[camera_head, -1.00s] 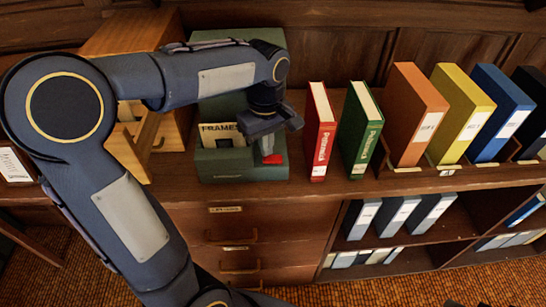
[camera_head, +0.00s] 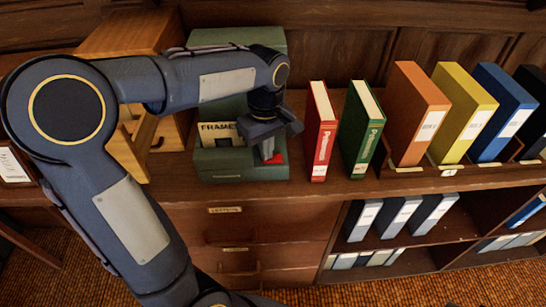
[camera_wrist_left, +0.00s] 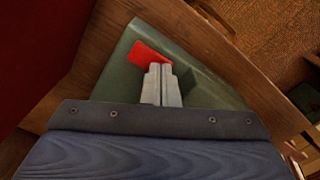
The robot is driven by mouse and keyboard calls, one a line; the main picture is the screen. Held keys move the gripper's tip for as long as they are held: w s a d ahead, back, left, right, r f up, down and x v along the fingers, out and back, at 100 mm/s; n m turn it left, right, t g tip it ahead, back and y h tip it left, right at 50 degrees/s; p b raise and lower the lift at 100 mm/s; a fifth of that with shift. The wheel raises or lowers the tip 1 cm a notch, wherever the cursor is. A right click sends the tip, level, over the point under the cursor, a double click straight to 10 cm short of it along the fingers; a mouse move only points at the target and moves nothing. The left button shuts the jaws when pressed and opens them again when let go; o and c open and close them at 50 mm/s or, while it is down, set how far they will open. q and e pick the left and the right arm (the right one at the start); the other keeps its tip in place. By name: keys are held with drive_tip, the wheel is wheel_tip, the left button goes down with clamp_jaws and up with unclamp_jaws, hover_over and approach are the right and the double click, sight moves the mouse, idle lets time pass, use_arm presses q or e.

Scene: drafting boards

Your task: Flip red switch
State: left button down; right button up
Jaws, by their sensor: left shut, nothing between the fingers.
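The red switch (camera_head: 280,158) is a small red piece on the front right of a green box (camera_head: 215,170) standing on the wooden desk. My left gripper (camera_head: 267,153) is at the switch, its fingers over the box and partly covering the red piece. In the left wrist view, the closed grey fingertips (camera_wrist_left: 158,70) lie over the lower right edge of the red switch (camera_wrist_left: 146,54), with nothing between them. I cannot tell whether they touch it. My right gripper is not in view.
A red book (camera_head: 320,130) and a green book (camera_head: 361,130) stand just right of the box. Orange, yellow and blue binders (camera_head: 502,112) stand further right. A wooden cabinet (camera_head: 130,45) is behind my left arm. Drawers (camera_head: 240,228) are below the desk top.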

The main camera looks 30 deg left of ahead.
use_arm(q)
drive_tip(key=shift+r+p, duration=3.15)
drive_tip(key=shift+r, duration=0.25)
